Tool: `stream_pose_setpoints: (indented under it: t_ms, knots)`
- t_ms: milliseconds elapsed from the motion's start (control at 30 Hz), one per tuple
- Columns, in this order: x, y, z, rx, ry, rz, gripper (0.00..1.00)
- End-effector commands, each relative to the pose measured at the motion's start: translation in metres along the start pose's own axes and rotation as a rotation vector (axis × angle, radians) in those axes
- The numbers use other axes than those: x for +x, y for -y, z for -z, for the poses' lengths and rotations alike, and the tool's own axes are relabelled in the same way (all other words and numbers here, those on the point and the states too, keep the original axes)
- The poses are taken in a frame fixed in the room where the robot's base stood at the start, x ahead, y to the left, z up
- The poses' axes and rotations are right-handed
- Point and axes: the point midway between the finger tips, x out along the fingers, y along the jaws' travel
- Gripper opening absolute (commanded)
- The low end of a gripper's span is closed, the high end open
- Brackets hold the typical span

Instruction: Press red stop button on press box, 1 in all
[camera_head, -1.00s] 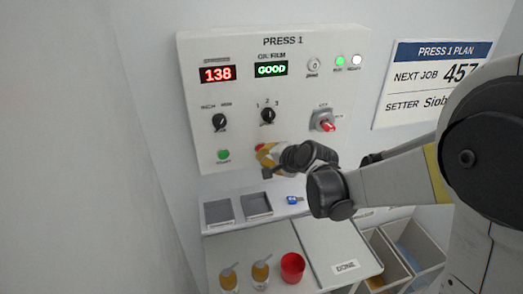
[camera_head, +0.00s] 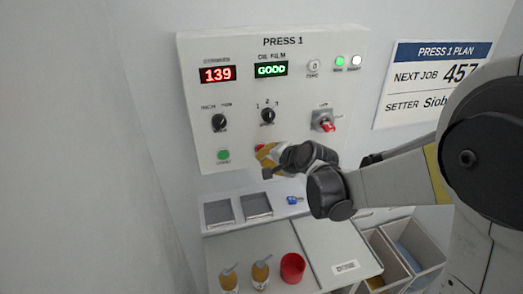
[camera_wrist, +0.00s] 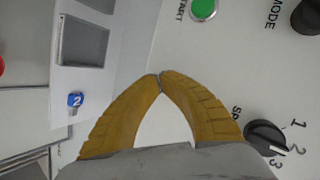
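The press box (camera_head: 286,95) is a white wall panel titled PRESS 1. The red stop button (camera_head: 261,148) shows only as a sliver behind my fingers in the head view; it is not visible in the wrist view. My gripper (camera_head: 262,158) is right at this button, and I cannot tell whether it touches it. In the wrist view, the yellow fingers (camera_wrist: 160,76) meet at their tips, with nothing seen between them. The counter display (camera_head: 217,74) reads 139, the oil film display (camera_head: 271,69) reads GOOD, and a green lamp (camera_head: 340,62) is lit.
The green start button (camera_head: 223,155) is left of my gripper. Dark knobs (camera_head: 267,115) and a red-handled switch (camera_head: 327,124) stick out above. Below are a shelf with shallow trays (camera_head: 256,205), a blue tag (camera_head: 294,200), a red cup (camera_head: 292,267) and small jars (camera_head: 260,275).

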Motion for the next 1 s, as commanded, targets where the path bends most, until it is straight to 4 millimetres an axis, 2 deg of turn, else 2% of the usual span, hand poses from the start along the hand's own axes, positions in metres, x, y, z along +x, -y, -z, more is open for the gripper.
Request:
stream_pose_setpoints:
  t_ms: [1000]
  knots:
    - [0.0083,0.0043,0.0044,0.000,0.000,0.000,0.00]
